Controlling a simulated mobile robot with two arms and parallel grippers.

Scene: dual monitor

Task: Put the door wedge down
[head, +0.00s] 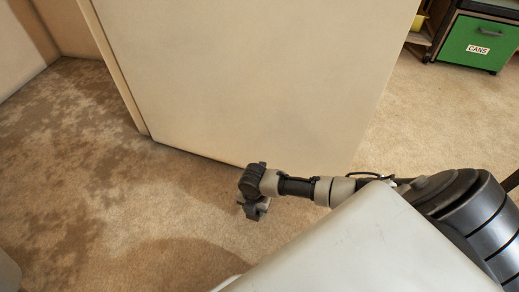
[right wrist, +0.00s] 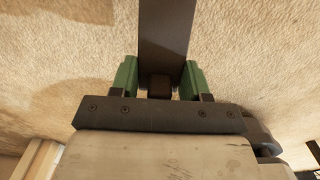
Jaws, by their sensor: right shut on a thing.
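My right gripper (head: 254,212) is low over the carpet, just in front of the bottom edge of a cream door (head: 260,70). In the right wrist view its green fingers (right wrist: 158,82) are shut on the door wedge (right wrist: 165,40), a dark grey-brown strip. The wedge runs from between the fingers to the top edge of that view, with carpet behind it. Whether it touches the floor I cannot tell. In the head view I cannot make out the wedge apart from the dark gripper. My left gripper is not in view.
Stained beige carpet (head: 75,150) lies open left of the door, with walls at the far left.

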